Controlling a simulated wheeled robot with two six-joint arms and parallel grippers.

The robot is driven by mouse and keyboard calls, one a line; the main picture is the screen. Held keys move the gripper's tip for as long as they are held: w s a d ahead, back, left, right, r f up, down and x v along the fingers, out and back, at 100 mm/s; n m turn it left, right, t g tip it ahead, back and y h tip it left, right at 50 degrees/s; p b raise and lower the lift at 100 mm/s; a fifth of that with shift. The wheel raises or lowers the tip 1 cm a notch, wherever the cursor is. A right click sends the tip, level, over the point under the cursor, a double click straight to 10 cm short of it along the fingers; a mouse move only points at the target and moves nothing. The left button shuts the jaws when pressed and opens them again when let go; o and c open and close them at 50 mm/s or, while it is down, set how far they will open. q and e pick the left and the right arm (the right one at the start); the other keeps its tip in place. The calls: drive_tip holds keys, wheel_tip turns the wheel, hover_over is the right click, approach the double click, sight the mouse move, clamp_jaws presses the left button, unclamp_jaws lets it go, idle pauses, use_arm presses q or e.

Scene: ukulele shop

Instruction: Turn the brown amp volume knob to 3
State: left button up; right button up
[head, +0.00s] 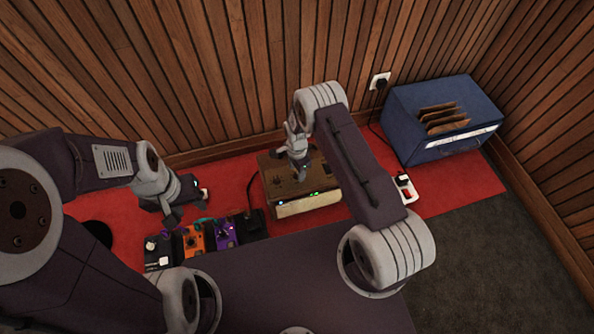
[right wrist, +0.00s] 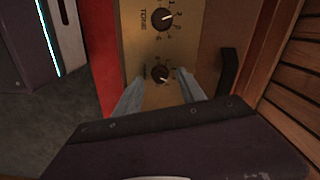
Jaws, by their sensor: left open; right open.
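In the right wrist view the panel (right wrist: 190,45) has two dark round knobs with white pointers. The upper knob (right wrist: 162,24) is labelled TONE and points to the upper right. The lower knob (right wrist: 160,75) points right and slightly down; its label and numbers are too small to read. My right gripper (right wrist: 163,88) is open, its fingers on either side just below the lower knob, not closed on it. My left gripper (head: 174,216) is open and empty, above the pedals.
Several pedals, including an orange one (head: 193,240) and a purple one (head: 225,235), sit left of the amp. A blue cabinet (head: 405,125) stands at the right. A white power strip (head: 404,188) lies between. A wood-slatted wall (head: 250,80) closes the back.

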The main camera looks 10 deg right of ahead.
wheel_tip(320, 180, up, 8)
drive_tip(key=p, duration=0.3)
drive_tip(key=shift+f, duration=0.2)
